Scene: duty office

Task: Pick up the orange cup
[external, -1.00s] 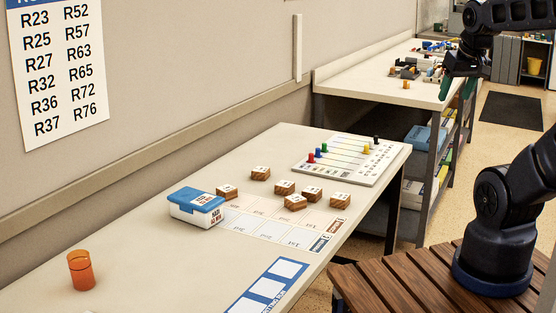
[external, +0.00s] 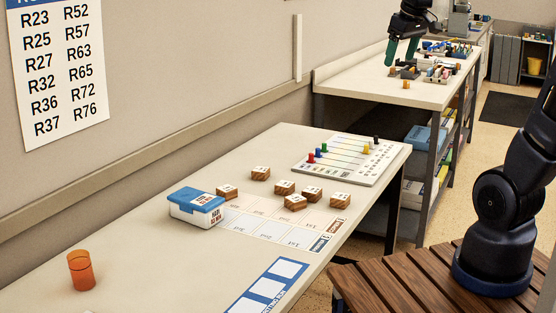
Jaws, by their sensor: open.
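The orange cup (external: 81,271) stands upright on the near table at the lower left. My gripper (external: 402,50) is at the upper right, in front of or above the far table, well away from the cup. Its green fingers point down and stand apart, with nothing seen between them.
On the near table (external: 150,225) are a blue-lidded box (external: 196,206), several wooden blocks (external: 295,202), a peg board (external: 350,160) and a blue-edged sheet (external: 268,287). The far table (external: 350,88) holds small parts. The table around the cup is clear.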

